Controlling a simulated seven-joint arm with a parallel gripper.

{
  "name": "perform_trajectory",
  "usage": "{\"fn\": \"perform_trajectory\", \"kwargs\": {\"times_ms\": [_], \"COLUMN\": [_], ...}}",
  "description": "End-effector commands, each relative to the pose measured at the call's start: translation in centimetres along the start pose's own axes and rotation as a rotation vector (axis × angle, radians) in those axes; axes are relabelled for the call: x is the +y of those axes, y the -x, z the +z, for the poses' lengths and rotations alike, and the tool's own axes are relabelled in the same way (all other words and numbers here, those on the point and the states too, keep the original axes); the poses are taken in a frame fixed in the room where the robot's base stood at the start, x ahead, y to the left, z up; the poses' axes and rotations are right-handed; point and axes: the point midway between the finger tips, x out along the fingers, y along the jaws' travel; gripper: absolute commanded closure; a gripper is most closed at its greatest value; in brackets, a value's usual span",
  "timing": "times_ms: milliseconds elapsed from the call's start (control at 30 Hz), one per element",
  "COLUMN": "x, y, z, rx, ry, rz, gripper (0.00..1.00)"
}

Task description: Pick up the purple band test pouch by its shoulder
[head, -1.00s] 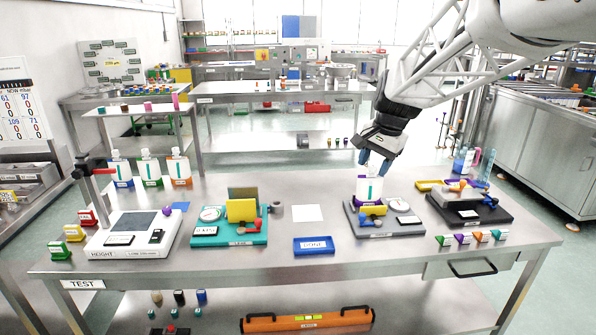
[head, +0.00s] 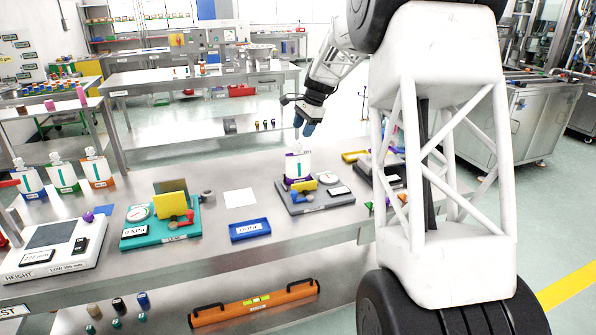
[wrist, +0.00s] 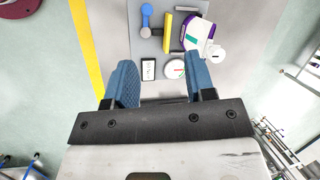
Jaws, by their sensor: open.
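The purple band test pouch (head: 298,165) is white with a teal stripe and purple trim. It stands upright on the grey test stand (head: 318,205), behind a small yellow block. In the wrist view the pouch (wrist: 196,28) shows from above at the top, right of centre, with a white spout at its right. My gripper (head: 304,127) is just above the pouch in the head view. The pouch is ahead of the fingers, towards the right one, and is not touched.
A yellow plate (wrist: 167,32) and a round white dial (wrist: 175,68) are on the stand near the pouch. A blue tray (head: 250,229) and a teal gauge stand (head: 160,228) are to the left.

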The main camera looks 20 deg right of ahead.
Motion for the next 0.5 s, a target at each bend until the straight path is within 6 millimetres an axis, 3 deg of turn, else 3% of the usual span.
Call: {"fn": "perform_trajectory", "kwargs": {"times_ms": [500], "x": [-6.2], "y": [-7.0], "z": [-11.0], "rx": [-0.064], "ry": [-0.273], "rz": [-0.023], "gripper": [0.50]}}
